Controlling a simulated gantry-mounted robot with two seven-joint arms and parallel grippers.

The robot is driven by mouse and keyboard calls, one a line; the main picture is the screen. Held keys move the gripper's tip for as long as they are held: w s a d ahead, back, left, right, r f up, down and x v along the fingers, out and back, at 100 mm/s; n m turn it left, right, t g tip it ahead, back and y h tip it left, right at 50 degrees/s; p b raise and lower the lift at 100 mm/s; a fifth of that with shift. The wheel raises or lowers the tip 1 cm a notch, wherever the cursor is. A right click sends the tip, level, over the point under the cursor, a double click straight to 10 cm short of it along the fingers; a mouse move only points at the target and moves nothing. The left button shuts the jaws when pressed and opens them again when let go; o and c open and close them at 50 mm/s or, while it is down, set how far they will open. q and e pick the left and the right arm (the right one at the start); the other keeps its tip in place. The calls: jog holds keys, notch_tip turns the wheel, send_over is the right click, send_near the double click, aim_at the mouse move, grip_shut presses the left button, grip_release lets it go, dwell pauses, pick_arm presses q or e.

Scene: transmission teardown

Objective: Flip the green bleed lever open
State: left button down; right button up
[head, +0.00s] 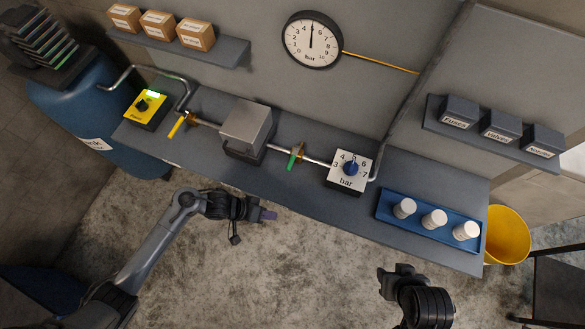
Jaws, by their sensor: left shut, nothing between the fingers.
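The green bleed lever (292,161) sits on a brass valve in the silver pipe, between the grey metal box and the bar dial unit. Its green handle hangs from the pipe toward the bench's front edge, across the pipe line. My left gripper (269,215) is shut and empty. It is in front of the bench, below and slightly left of the lever in the head view, apart from it. My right gripper (390,277) is at the lower right, well away from the lever; its fingers are too small and dark to read.
A yellow lever (178,126) is on the pipe's left part, near a yellow unit (146,108). The grey box (246,128) and dial unit (348,171) flank the green lever. A wall gauge (312,40) hangs above. A blue tray (388,206) holds white cylinders.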

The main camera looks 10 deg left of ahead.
aim_at(293, 159)
pick_arm(q)
jog(key=w+a+r+b, duration=0.1)
jog(key=w+a+r, duration=0.2)
jog(key=w, duration=0.5)
jog(key=w+a+r+m+t+y+b, duration=0.1)
jog(key=w+a, duration=0.3)
jog(key=w, duration=0.4)
jog(key=shift+a+r+m+b, duration=0.15)
jog(key=shift+r+m+b, duration=0.15)
jog(key=shift+r+b, duration=0.55)
pick_arm(e)
jog(key=f, duration=0.2)
jog(key=d+f, duration=0.1)
jog(key=f, duration=0.1)
jog(key=shift+s+d+f, duration=0.1)
jog(key=shift+s+f, duration=0.1)
jog(key=shift+f, duration=0.1)
pick_arm(q)
jog(key=x, duration=1)
jog(key=shift+w+b, duration=0.2)
jog(key=shift+b, duration=0.25)
pick_arm(e)
jog(key=shift+d+f, duration=0.15)
jog(key=shift+f, duration=0.35)
pick_arm(q)
jog(key=shift+r, duration=0.1)
pick_arm(e)
jog(key=shift+r, duration=0.1)
